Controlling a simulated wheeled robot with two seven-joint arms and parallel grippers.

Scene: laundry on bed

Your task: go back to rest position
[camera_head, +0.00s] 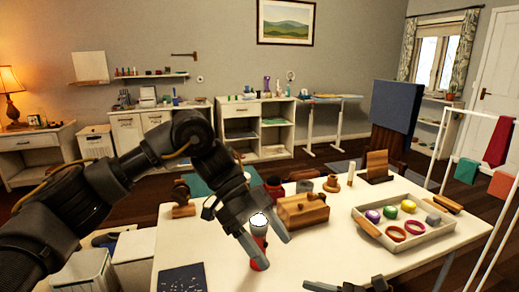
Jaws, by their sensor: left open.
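My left arm comes in from the left, and my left gripper (271,250) hangs over the white table (330,250) with its two fingers apart. A red object with a white top (258,224) shows between or just behind these fingers. I cannot tell whether the fingers touch it, but they are not closed on it. My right gripper (348,286) shows only in part at the bottom edge, low in front of the table. Its jaw state is unclear.
A tray (447,231) with colored balls and rings lies on the right of the table. A wooden box (302,210) and a red jar (274,188) stand near my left gripper. A white rack (456,140) with hanging cloths stands at the right.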

